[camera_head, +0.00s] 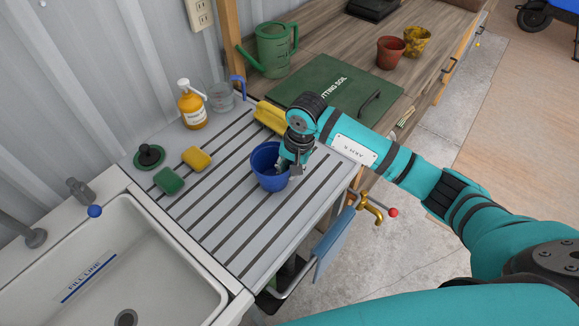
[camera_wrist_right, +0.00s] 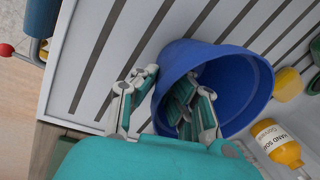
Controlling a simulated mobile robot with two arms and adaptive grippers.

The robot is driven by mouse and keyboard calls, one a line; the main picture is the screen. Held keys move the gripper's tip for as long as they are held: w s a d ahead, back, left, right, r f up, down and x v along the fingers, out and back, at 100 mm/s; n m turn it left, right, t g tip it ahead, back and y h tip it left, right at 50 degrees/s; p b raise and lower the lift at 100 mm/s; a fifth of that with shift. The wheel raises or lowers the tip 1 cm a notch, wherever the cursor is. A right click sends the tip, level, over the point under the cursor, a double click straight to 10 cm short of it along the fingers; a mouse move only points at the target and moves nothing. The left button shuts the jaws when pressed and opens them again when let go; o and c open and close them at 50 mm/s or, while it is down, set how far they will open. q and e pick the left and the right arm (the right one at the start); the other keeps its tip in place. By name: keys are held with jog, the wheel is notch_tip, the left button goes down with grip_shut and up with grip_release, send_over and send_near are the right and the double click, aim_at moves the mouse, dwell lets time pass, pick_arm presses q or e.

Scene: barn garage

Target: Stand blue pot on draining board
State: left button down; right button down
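The blue pot (camera_head: 266,170) is at the draining board's (camera_head: 232,218) right part, mouth up. I cannot tell whether its base touches the board. My right gripper (camera_head: 289,163) is at the pot's right side, over its rim. In the right wrist view my gripper (camera_wrist_right: 163,88) has one finger outside the blue pot (camera_wrist_right: 235,75) and the other inside, with the pot's wall pinched between them. My left gripper is not in view.
A green sponge (camera_head: 169,181), a yellow sponge (camera_head: 197,159), a plunger-like black-green item (camera_head: 149,156) and a soap bottle (camera_head: 192,106) stand left of the pot. A sink (camera_head: 125,255) is at lower left. A yellow item (camera_head: 269,116) lies behind the pot.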

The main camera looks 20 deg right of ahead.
jog(key=shift+f, duration=0.15)
jog(key=c, duration=1.5)
grip_release()
jog(key=shift+r, duration=0.3)
jog(key=r+b, duration=0.1)
jog(key=r, duration=0.3)
jog(key=d+r+b, duration=0.1)
jog(key=r, duration=0.2)
jog(key=s+r+b, duration=0.1)
jog(key=r+b, duration=0.1)
jog(key=r, duration=0.2)
jog(key=shift+s+d+r, duration=0.1)
jog(key=shift+d+r, duration=0.2)
